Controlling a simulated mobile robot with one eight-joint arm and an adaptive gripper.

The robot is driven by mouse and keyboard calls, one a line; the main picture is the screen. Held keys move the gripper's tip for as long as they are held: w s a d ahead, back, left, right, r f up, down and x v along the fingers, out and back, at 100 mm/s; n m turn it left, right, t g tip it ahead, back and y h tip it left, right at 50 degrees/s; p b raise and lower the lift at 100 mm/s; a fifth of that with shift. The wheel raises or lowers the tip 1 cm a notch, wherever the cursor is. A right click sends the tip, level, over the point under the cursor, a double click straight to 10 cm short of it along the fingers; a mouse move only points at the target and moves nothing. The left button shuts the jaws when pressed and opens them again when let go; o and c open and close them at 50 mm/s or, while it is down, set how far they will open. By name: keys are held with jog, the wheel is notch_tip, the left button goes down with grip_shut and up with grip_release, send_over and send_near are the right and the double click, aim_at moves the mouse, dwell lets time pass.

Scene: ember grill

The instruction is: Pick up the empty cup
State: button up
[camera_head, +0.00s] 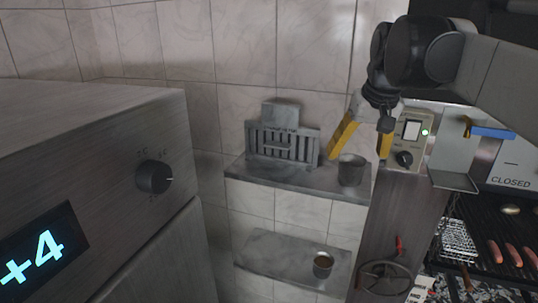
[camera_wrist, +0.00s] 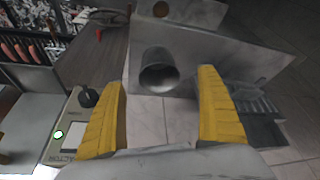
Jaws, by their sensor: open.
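A grey metal cup (camera_head: 351,170) stands upright at the right end of the upper metal shelf (camera_head: 310,180). In the wrist view the cup (camera_wrist: 158,70) shows its dark, empty-looking opening, ahead of and between the two yellow fingers. My gripper (camera_head: 358,155) is open, its yellow fingers pointing down above the cup and not around it. In the wrist view my gripper (camera_wrist: 162,95) holds nothing. A second small cup (camera_head: 323,265) stands on the lower shelf (camera_head: 280,258) and appears to hold something brown.
A slatted metal rack (camera_head: 283,142) stands left of the cup on the upper shelf. A control box (camera_head: 408,140) with a knob and green light is close right of my gripper. A grill with sausages (camera_head: 512,254) is at right; a steel appliance (camera_head: 100,170) fills the left.

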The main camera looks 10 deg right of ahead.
jog(key=p+x, duration=0.1)
jog(key=x, duration=0.4)
jog(key=shift+w+d+f, duration=0.15)
jog(key=shift+w+f, duration=0.05)
jog(key=shift+w, duration=0.05)
jog(key=shift+s, duration=0.15)
jog(key=c, duration=1.3)
